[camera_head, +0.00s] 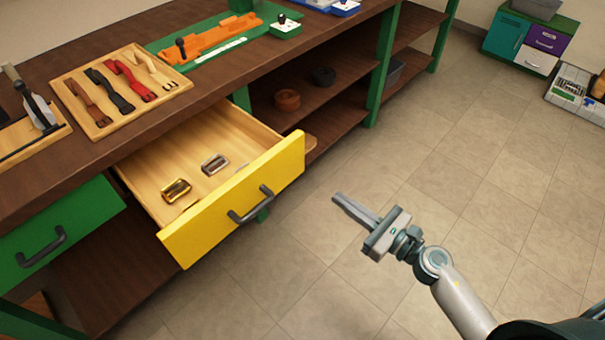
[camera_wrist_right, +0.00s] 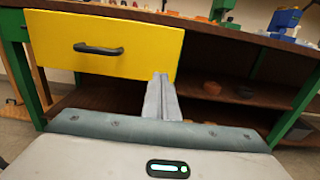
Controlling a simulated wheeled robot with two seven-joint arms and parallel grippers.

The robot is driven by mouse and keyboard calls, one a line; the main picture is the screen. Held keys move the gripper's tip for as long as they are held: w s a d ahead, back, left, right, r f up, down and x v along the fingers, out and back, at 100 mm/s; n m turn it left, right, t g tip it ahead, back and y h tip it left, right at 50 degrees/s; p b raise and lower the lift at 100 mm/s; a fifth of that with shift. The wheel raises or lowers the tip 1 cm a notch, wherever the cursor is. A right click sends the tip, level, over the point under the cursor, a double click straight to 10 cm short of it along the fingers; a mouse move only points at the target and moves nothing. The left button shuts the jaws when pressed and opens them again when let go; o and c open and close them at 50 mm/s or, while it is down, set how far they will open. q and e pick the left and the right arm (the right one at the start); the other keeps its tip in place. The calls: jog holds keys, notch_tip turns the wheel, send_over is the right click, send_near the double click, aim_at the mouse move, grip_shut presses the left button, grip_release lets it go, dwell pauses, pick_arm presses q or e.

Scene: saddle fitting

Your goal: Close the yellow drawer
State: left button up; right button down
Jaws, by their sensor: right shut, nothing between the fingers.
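The yellow drawer (camera_head: 240,200) is pulled well out from under the brown workbench in the head view. Its wooden inside is open to view and holds a gold buckle (camera_head: 176,190) and a silver buckle (camera_head: 215,164). A dark handle (camera_head: 251,205) is on its yellow front. My right gripper (camera_head: 350,208) is shut and empty, out in front of the drawer and to the right of its handle, apart from it. In the right wrist view the fingers (camera_wrist_right: 161,98) show just below the right end of the yellow front (camera_wrist_right: 120,42). My left gripper is not in view.
A green drawer (camera_head: 60,235) sits left of the yellow one. The workbench top (camera_head: 120,150) carries a wooden tray (camera_head: 165,105) of straps and a green mat with tools. A green post (camera_head: 383,65) and shelves stand behind. The tiled floor (camera_head: 480,190) is clear.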

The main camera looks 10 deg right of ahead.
pick_arm(q)
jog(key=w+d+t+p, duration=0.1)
jog(key=p, duration=0.1)
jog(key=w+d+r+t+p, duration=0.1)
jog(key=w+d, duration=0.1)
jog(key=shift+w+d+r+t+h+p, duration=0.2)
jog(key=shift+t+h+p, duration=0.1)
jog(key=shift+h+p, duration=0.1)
pick_arm(e)
send_near(292, 165)
jog(key=x, duration=0.6)
jog(key=shift+w+a, duration=0.15)
jog(key=shift+w, duration=0.05)
